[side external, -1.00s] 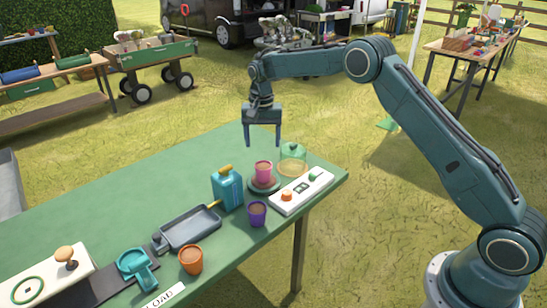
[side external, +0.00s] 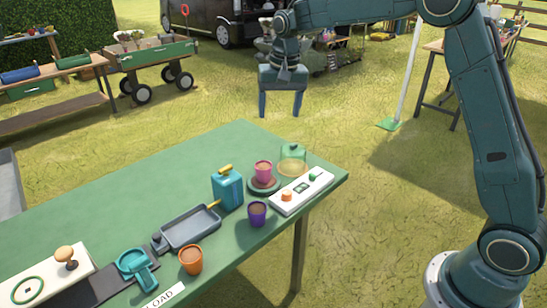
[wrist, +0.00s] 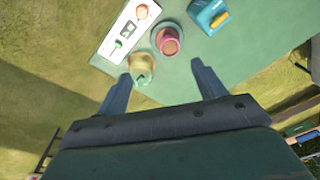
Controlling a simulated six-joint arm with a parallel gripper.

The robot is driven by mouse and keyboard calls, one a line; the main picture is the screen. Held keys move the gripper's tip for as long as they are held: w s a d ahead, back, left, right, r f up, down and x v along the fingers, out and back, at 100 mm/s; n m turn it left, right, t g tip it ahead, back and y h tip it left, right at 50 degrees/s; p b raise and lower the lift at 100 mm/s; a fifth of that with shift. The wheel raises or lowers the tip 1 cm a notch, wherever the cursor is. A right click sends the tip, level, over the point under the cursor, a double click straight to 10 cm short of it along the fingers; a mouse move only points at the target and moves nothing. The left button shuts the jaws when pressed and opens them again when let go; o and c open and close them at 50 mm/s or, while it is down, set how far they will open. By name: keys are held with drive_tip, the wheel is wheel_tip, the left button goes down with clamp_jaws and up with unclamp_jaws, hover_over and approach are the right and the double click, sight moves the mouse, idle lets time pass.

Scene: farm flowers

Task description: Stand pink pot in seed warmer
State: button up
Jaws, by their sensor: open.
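The pink pot (side external: 263,173) stands upright, filled with brown soil, on a round dark plate (side external: 252,187) at the far right end of the green table. The plate adjoins a white control panel (side external: 302,190) with an orange and a green knob; together they look like the seed warmer. A clear dome with a green knob (side external: 292,165) sits beside the plate, not over the pot. My gripper (side external: 281,113) is open and empty, raised well above and beyond the pot. In the wrist view the pot (wrist: 168,43) shows ahead of the fingertips (wrist: 162,70), apart from them.
A purple pot (side external: 257,214), a blue watering can (side external: 228,188) and a grey tray (side external: 190,229) stand near the plate. An orange pot (side external: 190,260) and a teal tool (side external: 137,268) are further left. The table's back left is clear.

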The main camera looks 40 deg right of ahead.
drive_tip(key=s+a+r+n+t, duration=0.1)
drive_tip(key=s+r+n, duration=0.1)
drive_tip(key=s+r, duration=0.5)
drive_tip(key=s+a+r+n+t, duration=0.1)
drive_tip(key=s+r+n, duration=0.1)
drive_tip(key=s, duration=1)
drive_tip(key=s+f+n+t, duration=0.2)
drive_tip(key=s+f, duration=0.1)
drive_tip(key=s, duration=1.3)
drive_tip(key=shift+s+a+f+n, duration=0.15)
drive_tip(key=shift+f+n, duration=0.25)
